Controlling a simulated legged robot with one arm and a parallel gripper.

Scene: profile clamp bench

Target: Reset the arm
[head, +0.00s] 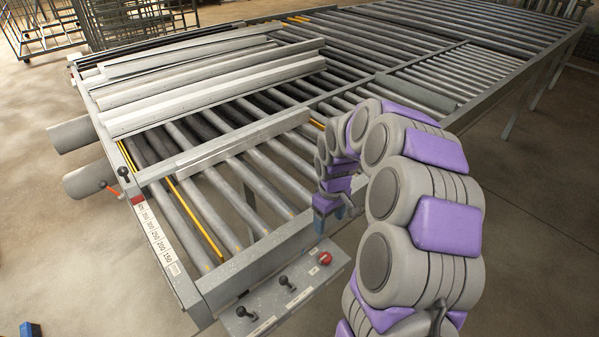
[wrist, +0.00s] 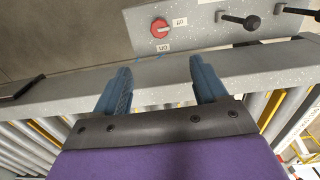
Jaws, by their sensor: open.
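My gripper (wrist: 160,88) shows in the wrist view with its two blue fingers spread apart and nothing between them. The grey speckled edge of the bench frame lies beyond the fingertips. A red knob (wrist: 159,28) on the control panel (wrist: 205,22) is just past the fingers. My arm curves up and over from the bottom right.
The roller bench (head: 330,100) runs toward the back right. Several grey profiles (head: 200,92) lie on its rollers at the left. Black levers (head: 285,282) stick up from the panel. A blue object (head: 30,329) is on the floor at bottom left. Floor at right is clear.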

